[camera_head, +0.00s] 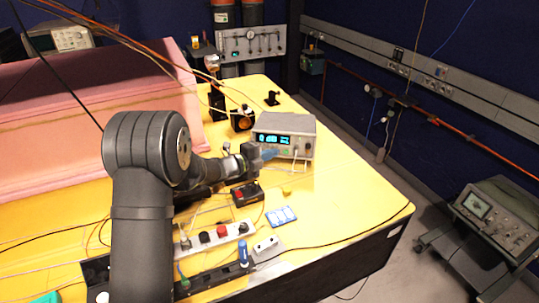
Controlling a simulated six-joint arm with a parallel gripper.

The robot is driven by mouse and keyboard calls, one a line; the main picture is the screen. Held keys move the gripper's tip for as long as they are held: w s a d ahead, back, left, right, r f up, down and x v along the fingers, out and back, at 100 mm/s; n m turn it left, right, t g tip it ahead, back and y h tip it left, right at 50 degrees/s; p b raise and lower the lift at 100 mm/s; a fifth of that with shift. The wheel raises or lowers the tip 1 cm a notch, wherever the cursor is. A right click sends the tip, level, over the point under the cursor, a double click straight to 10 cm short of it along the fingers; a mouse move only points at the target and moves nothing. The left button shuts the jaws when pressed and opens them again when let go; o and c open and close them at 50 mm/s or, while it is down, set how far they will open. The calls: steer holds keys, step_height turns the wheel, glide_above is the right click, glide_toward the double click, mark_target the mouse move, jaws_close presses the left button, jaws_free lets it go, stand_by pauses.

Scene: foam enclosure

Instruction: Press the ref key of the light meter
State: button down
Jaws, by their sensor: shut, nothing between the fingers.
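The light meter (286,128) is a grey box with a lit cyan display, standing on the yellow table towards its back right. Several small keys show on its front face, but they are too small for me to read which one is the ref key. My gripper (268,154) is shut and empty, with bluish fingertips pointing right at the meter's front, just below the display. I cannot tell whether the fingertips touch the front face. My gripper and wrist hide part of the lower left of the meter's front.
A black box with a red button (247,194), blue-and-white cards (281,216), a power strip (215,237) and a blue-handled screwdriver (243,254) lie nearer. Black optics (241,119) stand behind my gripper. Pink foam (90,110) fills the left. Cables hang overhead. The table's right corner is clear.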

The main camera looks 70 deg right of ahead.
steer(key=shift+d+r, duration=0.1)
steer(key=shift+d, duration=0.15)
steer(key=shift+w+a, duration=0.3)
steer(key=shift+w, duration=0.1)
steer(key=v, duration=0.6)
steer(key=shift+s+a, duration=0.1)
steer(key=shift+a, duration=0.15)
steer(key=shift+w+a, duration=0.25)
steer(key=shift+a, duration=0.3)
steer(key=shift+d, duration=0.1)
steer(key=shift+s+d, duration=0.35)
steer(key=shift+d, duration=0.15)
steer(key=shift+s+d, duration=0.35)
steer(key=shift+s, duration=0.5)
steer(key=v, duration=0.5)
steer(key=shift+w+a, duration=0.15)
steer(key=shift+w, duration=0.05)
